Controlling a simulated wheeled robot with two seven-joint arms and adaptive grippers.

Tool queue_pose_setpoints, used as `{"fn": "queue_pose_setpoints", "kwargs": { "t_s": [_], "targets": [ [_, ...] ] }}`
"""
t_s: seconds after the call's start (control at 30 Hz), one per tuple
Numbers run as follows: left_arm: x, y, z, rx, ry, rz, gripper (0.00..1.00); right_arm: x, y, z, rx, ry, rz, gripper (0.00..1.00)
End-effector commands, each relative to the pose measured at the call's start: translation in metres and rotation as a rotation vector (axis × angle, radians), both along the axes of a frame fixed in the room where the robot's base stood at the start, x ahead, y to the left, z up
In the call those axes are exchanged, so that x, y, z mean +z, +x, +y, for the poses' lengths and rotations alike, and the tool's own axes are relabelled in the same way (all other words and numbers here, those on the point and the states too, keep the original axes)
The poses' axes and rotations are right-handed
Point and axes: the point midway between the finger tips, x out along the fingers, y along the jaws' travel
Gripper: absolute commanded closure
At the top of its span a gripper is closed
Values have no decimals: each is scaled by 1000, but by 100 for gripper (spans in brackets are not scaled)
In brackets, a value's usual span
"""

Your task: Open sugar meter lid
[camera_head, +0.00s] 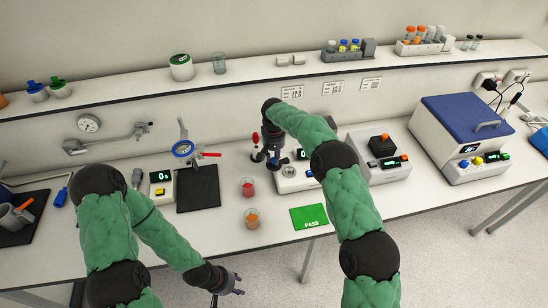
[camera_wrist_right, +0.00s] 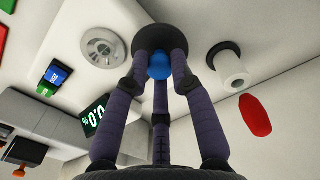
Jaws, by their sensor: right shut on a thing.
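The sugar meter (camera_head: 297,186) is a white box with a lit display, on the bench right of the middle in the head view. Its round metal sample well (camera_wrist_right: 102,48) is uncovered, and its 0.0 % display (camera_wrist_right: 95,118) also shows in the right wrist view. My right gripper (camera_head: 272,160) is at the meter's left side, its fingers shut around the blue knob (camera_wrist_right: 160,66) of a black round lid (camera_wrist_right: 148,37). The lid is beside the well, not over it; whether it touches anything is unclear. My left gripper (camera_head: 230,286) is empty, fingers apart, in front of the bench.
A red-topped dropper (camera_head: 255,139) stands just left of my right gripper. Red (camera_head: 247,187) and orange (camera_head: 252,218) juice cups and a green PASS card (camera_head: 309,217) lie nearby in front. Another instrument (camera_head: 384,172) stands close on the right.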

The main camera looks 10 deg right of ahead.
Motion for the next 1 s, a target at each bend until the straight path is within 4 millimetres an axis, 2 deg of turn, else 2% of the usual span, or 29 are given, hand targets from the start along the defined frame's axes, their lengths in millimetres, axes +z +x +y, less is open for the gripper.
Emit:
{"fn": "queue_pose_setpoints", "kwargs": {
  "t_s": [0.1, 0.13, 0.2, 0.5, 0.63, 0.77, 1.0],
  "targets": [
    [0, 0, 0, 0, 0, 0, 60, 0, 0, 0, 0, 0, 0, 100],
    [0, 0, 0, 0, 0, 0, 60, 0, 0, 0, 0, 0, 0, 67],
    [0, 0, 0, 0, 0, 0, 60, 0, 0, 0, 0, 0, 0, 52],
    [0, 0, 0, 0, 0, 0, 60, 0, 0, 0, 1, 0, -1, 52],
    [0, 0, 0, 0, 0, 0, 60, 7, 1, 0, 1, 0, -2, 52],
    [0, 0, 0, 0, 0, 0, 60, 25, 1, 0, 1, 1, -4, 52],
    [0, 0, 0, 0, 0, 0, 60, 73, 1, 0, 0, 2, -5, 52]
  ]
}}
